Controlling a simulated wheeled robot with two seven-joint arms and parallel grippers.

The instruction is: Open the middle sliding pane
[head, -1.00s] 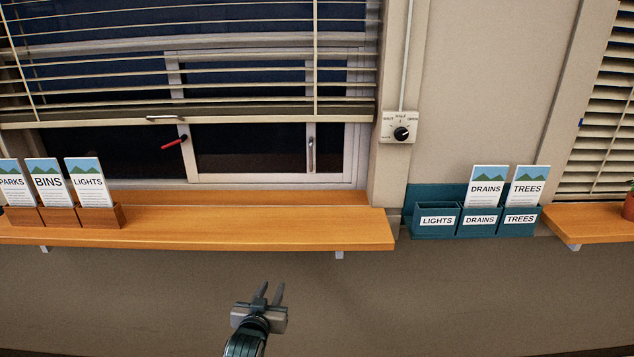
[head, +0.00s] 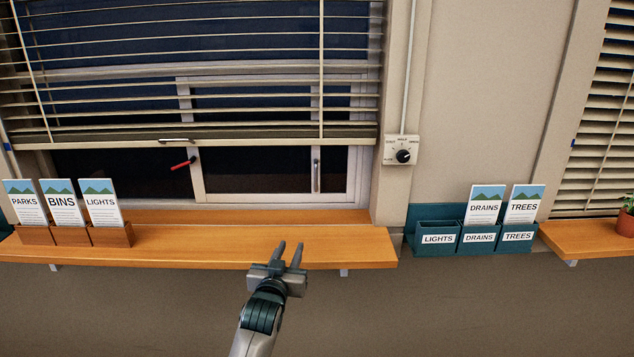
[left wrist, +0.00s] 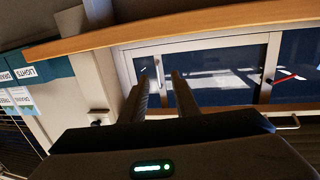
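The window (head: 196,175) has pale frames and dark glass panes behind a partly lowered blind. A framed pane (head: 255,172) shows below the blind, with a silver pull handle (head: 316,175) upright on its right stile. A red handle (head: 183,163) sticks out by its left stile. I cannot tell for sure which pane is the middle one; no gap shows. My left gripper (head: 288,254) is open and empty, in front of the shelf and below the panes. In the left wrist view its fingers (left wrist: 160,92) are apart, with the silver handle (left wrist: 158,71) beyond them. My right gripper is out of view.
A wooden shelf (head: 220,246) runs below the window, with leaflet holders (head: 72,236) at its left. The blind's bottom rail (head: 260,142) hangs across the panes. A dial switch (head: 402,151) and a teal leaflet rack (head: 432,250) are on the wall at right.

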